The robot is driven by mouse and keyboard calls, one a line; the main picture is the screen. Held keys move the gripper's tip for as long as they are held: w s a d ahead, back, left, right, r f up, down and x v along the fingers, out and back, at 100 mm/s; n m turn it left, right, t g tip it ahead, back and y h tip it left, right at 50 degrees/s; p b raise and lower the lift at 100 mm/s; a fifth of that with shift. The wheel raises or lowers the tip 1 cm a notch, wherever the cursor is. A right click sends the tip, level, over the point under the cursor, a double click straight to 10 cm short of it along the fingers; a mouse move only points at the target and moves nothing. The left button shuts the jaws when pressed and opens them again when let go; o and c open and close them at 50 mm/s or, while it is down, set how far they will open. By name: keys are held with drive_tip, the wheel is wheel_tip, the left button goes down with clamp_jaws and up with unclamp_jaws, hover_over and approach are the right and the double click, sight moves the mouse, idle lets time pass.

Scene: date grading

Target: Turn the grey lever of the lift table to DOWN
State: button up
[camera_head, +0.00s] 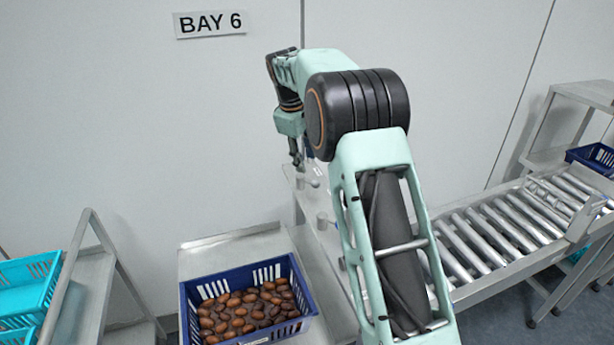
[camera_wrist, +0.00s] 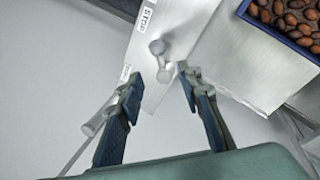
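A grey lever (camera_wrist: 166,74) with a round hub stands on a pale panel (camera_wrist: 190,25) in the wrist view. My gripper (camera_wrist: 162,80) is open there, with one dark fingertip on each side of the lever's end. I cannot tell whether either finger touches it. In the head view my gripper (camera_head: 298,163) points down close above the panel, near small grey fittings, and its fingers are too small to make out. A label reading STOP (camera_wrist: 146,18) lies beyond the lever. No DOWN marking is readable. A metal platform (camera_head: 215,247) beside the panel holds a blue crate.
The blue crate (camera_head: 187,309) holds many brown dates. A second grey rod-like fitting (camera_wrist: 95,127) lies left of my gripper in the wrist view. A roller conveyor (camera_head: 500,232) runs to the right, and turquoise crates (camera_head: 28,285) stand at left. The wall is close behind.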

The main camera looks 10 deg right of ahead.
sight(310, 181)
drive_tip(key=x, duration=0.8)
drive_tip(key=shift+w+d+f+p, duration=0.1)
drive_tip(key=shift+w+f+p, duration=0.05)
drive_tip(key=shift+f+p, duration=0.25)
clamp_jaws()
